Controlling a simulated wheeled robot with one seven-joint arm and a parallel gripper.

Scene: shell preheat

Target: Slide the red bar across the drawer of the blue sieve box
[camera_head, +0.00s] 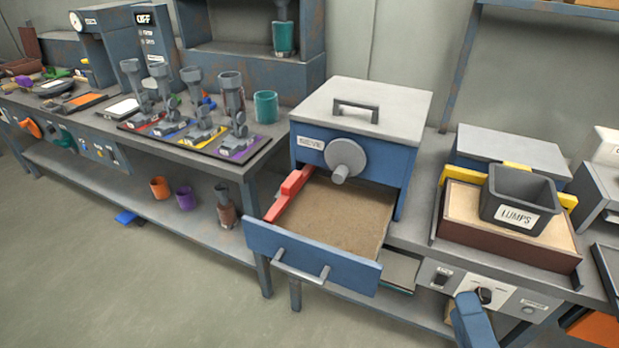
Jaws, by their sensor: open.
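The blue sieve box (375,160) stands on the bench at the middle, with a grey lid and a handle on top. Its front carries a label and a round grey knob (346,153). Its drawer (305,251) is pulled out toward the viewer and holds a level brown, sand-like fill. The red bar (288,196) lies along the drawer's left side, running front to back, with a raised block on it. Whether it rests on the rim or the fill is unclear. My gripper is not in view.
Right of the box, a dark tub marked LUMPS (520,200) sits in a sand-filled tray (460,208) with yellow pieces. Left, a dark tray (262,153) holds grey tools beside a teal cup (265,106). A blue lever-like part (473,322) is at lower right. Floor before the drawer is clear.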

